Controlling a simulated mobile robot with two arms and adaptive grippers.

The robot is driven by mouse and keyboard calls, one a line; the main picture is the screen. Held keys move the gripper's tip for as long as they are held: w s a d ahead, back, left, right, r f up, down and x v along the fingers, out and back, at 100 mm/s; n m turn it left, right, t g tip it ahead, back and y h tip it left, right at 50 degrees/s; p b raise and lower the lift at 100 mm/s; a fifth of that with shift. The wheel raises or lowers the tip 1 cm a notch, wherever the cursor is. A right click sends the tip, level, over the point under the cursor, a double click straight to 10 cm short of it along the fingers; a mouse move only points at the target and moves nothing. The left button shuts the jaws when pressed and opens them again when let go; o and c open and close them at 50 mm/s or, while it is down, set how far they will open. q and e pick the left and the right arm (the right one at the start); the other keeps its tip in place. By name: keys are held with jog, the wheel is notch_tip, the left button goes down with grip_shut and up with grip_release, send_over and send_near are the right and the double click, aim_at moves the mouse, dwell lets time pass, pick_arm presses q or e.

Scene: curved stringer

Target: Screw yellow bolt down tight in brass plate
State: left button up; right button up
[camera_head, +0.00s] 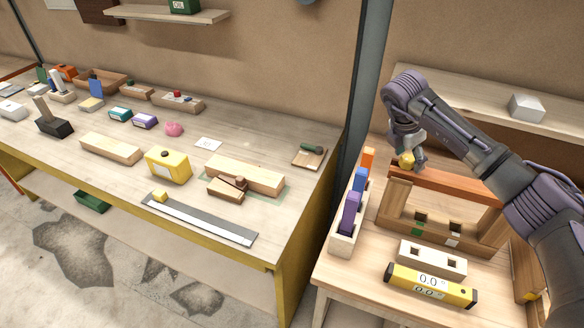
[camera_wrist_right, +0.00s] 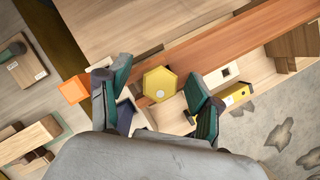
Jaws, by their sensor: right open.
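The yellow bolt (camera_head: 406,159) stands at the left end of a reddish-brown bar. In the right wrist view its hexagonal head (camera_wrist_right: 160,84) is seen from above with a small pale spot on it. My right gripper (camera_head: 412,152) is over the bolt, and its teal-padded fingers (camera_wrist_right: 158,98) are open on either side of the head. A gap shows between the head and each finger in that view. The bolt's shank is hidden, and I cannot make out the brass plate. My left gripper is not in view.
The reddish-brown bar (camera_head: 450,187) rests on a wooden frame. To its left is a rack (camera_head: 342,243) with orange, blue and purple pieces. In front are a pale two-hole block (camera_head: 432,259) and a yellow level (camera_head: 431,285). A cluttered workbench (camera_head: 310,196) stands further left.

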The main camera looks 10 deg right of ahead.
jog(key=shift+s+d+r+n+t, duration=0.15)
jog(key=shift+n+t, duration=0.25)
jog(key=shift+n, duration=0.7)
jog(key=b+v, duration=0.2)
jog(key=v, duration=1.2)
jog(key=s+a+f+n+y, duration=0.1)
jog(key=a+f+n+y, duration=0.2)
jog(key=a, duration=0.9)
jog(key=s+a+f+n+y, duration=0.1)
jog(key=a+f+n+y, duration=0.3)
jog(key=a, duration=0.8)
notch_tip(320, 180, down, 2)
jog(key=y, duration=0.3)
jog(key=shift+s+a+y, duration=0.15)
jog(key=shift+s+y, duration=0.05)
jog(key=shift+y, duration=0.2)
jog(key=shift+s+a+n, duration=0.2)
jog(key=shift+a+n, duration=0.1)
jog(key=shift+a, duration=0.25)
